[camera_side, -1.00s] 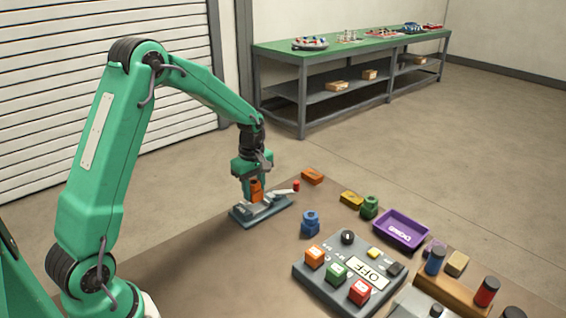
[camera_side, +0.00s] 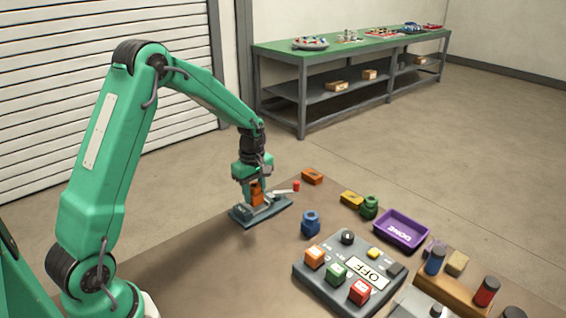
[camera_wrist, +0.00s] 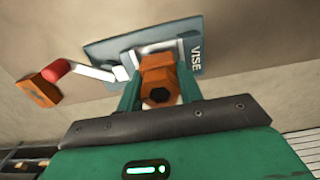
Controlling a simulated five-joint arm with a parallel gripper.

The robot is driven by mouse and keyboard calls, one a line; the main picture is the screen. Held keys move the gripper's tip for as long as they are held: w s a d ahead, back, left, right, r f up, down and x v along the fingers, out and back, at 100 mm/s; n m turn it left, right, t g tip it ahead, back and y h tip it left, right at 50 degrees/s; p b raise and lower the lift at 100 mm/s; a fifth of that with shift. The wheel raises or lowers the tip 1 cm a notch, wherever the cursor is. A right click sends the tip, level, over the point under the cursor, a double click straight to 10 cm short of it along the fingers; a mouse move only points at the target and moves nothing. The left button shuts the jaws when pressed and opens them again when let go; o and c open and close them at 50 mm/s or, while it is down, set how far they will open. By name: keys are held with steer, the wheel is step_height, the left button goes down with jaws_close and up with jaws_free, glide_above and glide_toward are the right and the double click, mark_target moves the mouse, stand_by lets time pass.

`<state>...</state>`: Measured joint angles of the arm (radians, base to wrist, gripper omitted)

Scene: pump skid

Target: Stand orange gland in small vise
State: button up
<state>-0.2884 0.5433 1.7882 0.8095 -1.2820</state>
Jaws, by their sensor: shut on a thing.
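The orange gland (camera_side: 256,192) is held between the fingers of my gripper (camera_side: 255,197), at the small vise (camera_side: 258,212).
An orange block (camera_side: 312,177) lies behind the vise handle. A blue part (camera_side: 310,223) stands to the right, with a yellow block (camera_side: 351,199), a green part (camera_side: 369,206) and a purple "DONE" tray (camera_side: 400,230) farther right. A button panel (camera_side: 345,275) sits in front.

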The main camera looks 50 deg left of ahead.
steer(key=shift+f, duration=0.6)
steer(key=o, duration=0.9)
steer(key=shift+o, duration=0.2)
steer(key=shift+r, duration=0.1)
steer(key=shift+r, duration=0.75)
steer(key=r, duration=0.6)
steer(key=shift+d, duration=0.4)
steer(key=s+d, duration=0.4)
steer(key=d, duration=0.7)
steer(key=s+d+n, duration=0.1)
steer(key=s+d, duration=0.3)
steer(key=d, duration=0.7)
steer(key=shift+r, duration=0.25)
